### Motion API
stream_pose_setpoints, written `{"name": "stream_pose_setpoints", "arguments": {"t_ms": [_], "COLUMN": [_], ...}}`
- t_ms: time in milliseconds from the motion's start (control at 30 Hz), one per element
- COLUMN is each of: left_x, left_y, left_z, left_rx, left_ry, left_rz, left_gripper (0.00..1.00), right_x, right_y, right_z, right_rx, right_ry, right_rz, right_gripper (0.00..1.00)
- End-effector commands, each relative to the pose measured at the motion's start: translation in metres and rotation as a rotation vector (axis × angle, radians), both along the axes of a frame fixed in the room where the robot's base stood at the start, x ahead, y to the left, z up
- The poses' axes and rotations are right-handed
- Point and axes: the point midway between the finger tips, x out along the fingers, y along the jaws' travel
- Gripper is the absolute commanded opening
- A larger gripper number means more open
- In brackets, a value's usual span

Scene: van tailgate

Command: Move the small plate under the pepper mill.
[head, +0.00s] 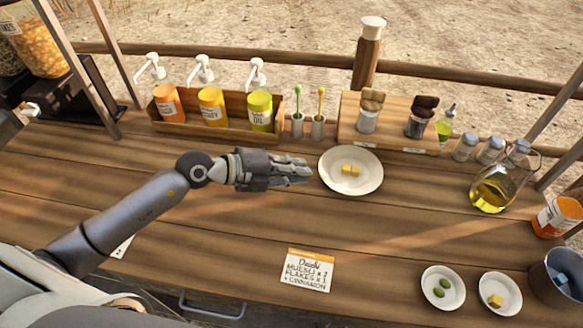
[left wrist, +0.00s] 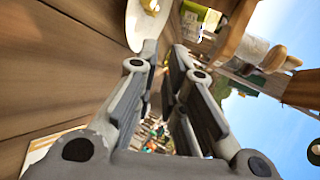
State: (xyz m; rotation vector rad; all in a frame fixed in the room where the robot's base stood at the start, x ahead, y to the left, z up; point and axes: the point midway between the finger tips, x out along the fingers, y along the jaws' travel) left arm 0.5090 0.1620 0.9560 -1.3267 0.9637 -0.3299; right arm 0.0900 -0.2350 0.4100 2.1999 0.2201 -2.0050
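A white plate (head: 329,180) with a few yellow cubes on it lies on the wooden counter, in front of a low wooden stand. Two clear jars with wooden mill-like tops stand on that stand: one with a light brown top (head: 370,108), one with a dark top (head: 422,115). The dark-topped one looks most like the pepper mill; its label is not readable. My left gripper (head: 308,171) is open and empty just left of the plate. In the left wrist view the plate (left wrist: 136,30) lies beyond my left fingertips (left wrist: 166,48); contact cannot be told. My right gripper is not in view.
The wooden stand (head: 345,128) backs the plate. Two small dishes (head: 431,302) (head: 491,306), an oil jug (head: 490,195) and shakers (head: 464,150) stand at right. A pump-bottle box (head: 190,130) stands back left. A note card (head: 307,271) lies in front. The counter's middle is clear.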

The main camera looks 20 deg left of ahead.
Motion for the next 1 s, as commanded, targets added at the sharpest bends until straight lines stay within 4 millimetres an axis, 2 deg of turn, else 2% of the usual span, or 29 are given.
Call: {"name": "stream_pose_setpoints", "arguments": {"t_ms": [33,100,267,733,1000], "left_x": [0.001,0.001,0.004,0.047,0.059], "left_y": [0.009,0.018,0.022,-0.029,-0.042], "left_z": [-0.012,-0.021,-0.032,-0.072,-0.086], "left_rx": [0.057,0.114,0.158,0.155,0.156], "left_ry": [0.02,0.043,0.066,0.063,0.064], "left_rz": [-0.004,-0.006,-0.005,-0.008,-0.007], "left_gripper": [0.1,0.1,0.1,0.1,0.1], "right_x": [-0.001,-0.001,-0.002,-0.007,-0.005], "right_y": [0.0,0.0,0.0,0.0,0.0], "right_z": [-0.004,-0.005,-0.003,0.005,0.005], "right_rx": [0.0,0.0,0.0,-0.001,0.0], "right_ry": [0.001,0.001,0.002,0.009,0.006], "right_rz": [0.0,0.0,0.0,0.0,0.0], "right_gripper": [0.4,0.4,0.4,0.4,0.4]}}
